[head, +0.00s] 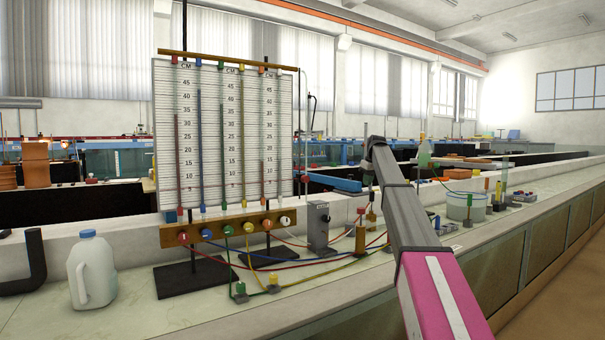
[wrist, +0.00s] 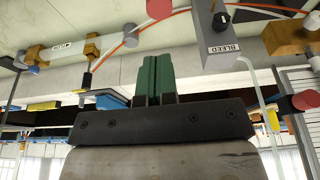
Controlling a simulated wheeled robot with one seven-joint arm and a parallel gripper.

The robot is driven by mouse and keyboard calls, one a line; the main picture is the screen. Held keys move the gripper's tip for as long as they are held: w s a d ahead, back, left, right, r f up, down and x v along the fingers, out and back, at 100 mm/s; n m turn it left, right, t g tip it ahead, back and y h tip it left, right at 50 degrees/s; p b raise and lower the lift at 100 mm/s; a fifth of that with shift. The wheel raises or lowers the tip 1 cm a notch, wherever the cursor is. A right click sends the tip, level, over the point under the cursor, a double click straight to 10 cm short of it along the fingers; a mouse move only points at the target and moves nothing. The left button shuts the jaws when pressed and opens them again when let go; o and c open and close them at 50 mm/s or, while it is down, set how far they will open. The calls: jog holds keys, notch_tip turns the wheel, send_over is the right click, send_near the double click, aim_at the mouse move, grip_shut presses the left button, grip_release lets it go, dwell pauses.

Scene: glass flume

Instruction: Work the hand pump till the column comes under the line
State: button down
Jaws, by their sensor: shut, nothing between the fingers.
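The gauge board (head: 210,80) stands on the counter in the head view, with several thin coloured columns before a centimetre scale. The red column (head: 177,150) reaches roughly 34, the blue column (head: 199,140) higher, and the orange column (head: 262,175) only about 15. I cannot make out which line the task means. In the wrist view a pale cylinder (wrist: 82,49) with a brass block and a label I cannot read may be the hand pump. My gripper (wrist: 155,62) has green fingers pressed together with nothing between them. It looks apart from the cylinder. In the head view its fingertips are not clear.
A grey box (head: 318,226) stands right of the board; it is marked BLEED in the wrist view (wrist: 222,25). Coloured tubes run over the counter below the board. A white jug (head: 91,270) stands at left. A clear tub (head: 466,207) stands right of my arm.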

aim_at(364, 209)
notch_tip(364, 209, up, 3)
jog(key=shift+f, duration=0.1)
jog(key=x, duration=1.2)
jog(key=shift+s+d+f, duration=0.25)
jog(key=shift+s+f, duration=0.05)
jog(key=shift+f, duration=0.7)
jog(key=shift+f, duration=2.6)
